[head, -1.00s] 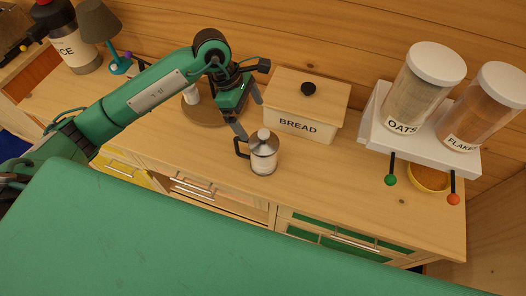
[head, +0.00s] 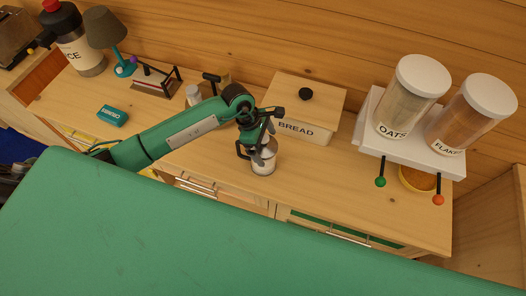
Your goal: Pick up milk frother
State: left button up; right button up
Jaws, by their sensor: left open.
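The milk frother (head: 263,164) is a small pale and metallic jug with a dark handle. It stands upright on the wooden counter (head: 345,185), in front of the bread box. My left gripper (head: 258,147) is right over it, with open fingers at its upper part. The fingers and wrist hide the lid and most of the handle. I cannot tell whether the fingers touch it. My right gripper is not in view.
The bread box (head: 306,98) stands close behind the frother. A white dispenser stand (head: 405,148) with oats and flakes jars is at the right. A lamp (head: 105,30), a small rack (head: 157,84) and a teal box (head: 112,115) are at the left. Counter right of the frother is clear.

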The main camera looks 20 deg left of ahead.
pick_arm(q)
jog(key=shift+d+f, duration=0.1)
jog(key=shift+f, duration=0.1)
jog(key=c, duration=1.7)
jog(key=shift+w+r, duration=0.1)
jog(key=shift+c, duration=0.7)
